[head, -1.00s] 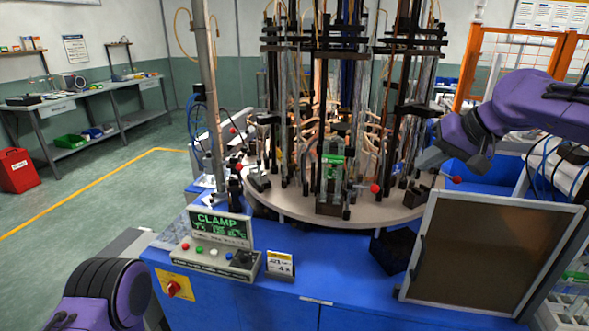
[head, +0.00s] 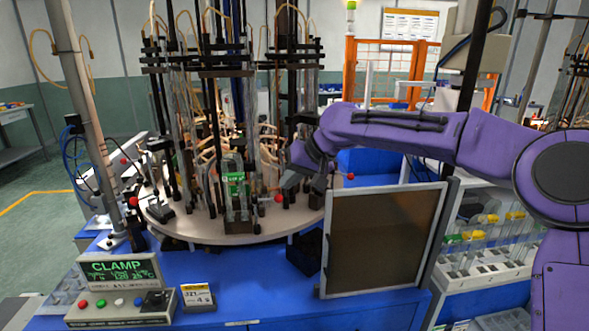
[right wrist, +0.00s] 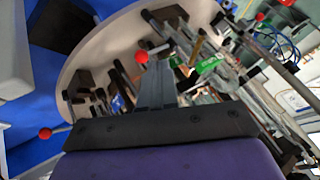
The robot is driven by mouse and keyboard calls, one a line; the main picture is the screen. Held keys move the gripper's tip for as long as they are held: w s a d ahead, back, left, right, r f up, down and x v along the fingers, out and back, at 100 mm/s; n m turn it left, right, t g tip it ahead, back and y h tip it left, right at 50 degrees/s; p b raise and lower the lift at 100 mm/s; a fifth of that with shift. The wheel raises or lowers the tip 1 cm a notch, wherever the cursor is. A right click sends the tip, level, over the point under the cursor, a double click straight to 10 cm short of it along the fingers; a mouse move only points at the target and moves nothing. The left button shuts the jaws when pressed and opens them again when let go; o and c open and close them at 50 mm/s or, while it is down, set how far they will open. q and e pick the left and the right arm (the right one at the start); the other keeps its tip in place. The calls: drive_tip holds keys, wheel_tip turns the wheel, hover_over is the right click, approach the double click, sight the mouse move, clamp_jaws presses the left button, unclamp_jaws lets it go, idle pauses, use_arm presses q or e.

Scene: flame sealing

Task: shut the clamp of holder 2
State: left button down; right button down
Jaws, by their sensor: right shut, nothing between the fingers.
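The round carousel plate (head: 190,228) carries several holders with upright rods and glass tubes. The front holder (head: 237,207) has a green label and a lever with a red ball (head: 278,198) to its right. No holder number is legible, so I cannot tell which is holder 2. My right gripper (head: 287,190) is shut and empty, right beside that ball. In the right wrist view, the shut fingers (right wrist: 154,84) point at a red ball (right wrist: 141,57) just past their tips; contact cannot be told. The green label (right wrist: 209,64) lies beyond. My left gripper is out of view.
Other red balls stand at left (head: 133,202) and right (head: 350,176) of the plate. A framed brown panel (head: 385,240) stands at the front right. A control box (head: 120,290) reading CLAMP sits at the front left. The blue top between is mostly clear.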

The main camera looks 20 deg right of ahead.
drive_tip(key=w+a+f+p, duration=0.1)
drive_tip(key=w+a+f, duration=0.1)
drive_tip(key=a, duration=0.3)
drive_tip(key=shift+w+p, duration=0.4)
drive_tip(key=shift+w, duration=0.1)
drive_tip(key=shift+a, duration=0.15)
drive_tip(key=shift+a+r+m+p, duration=0.15)
drive_tip(key=shift+m+p, duration=0.25)
drive_tip(key=shift+p, duration=0.25)
drive_tip(key=shift+h, duration=0.3)
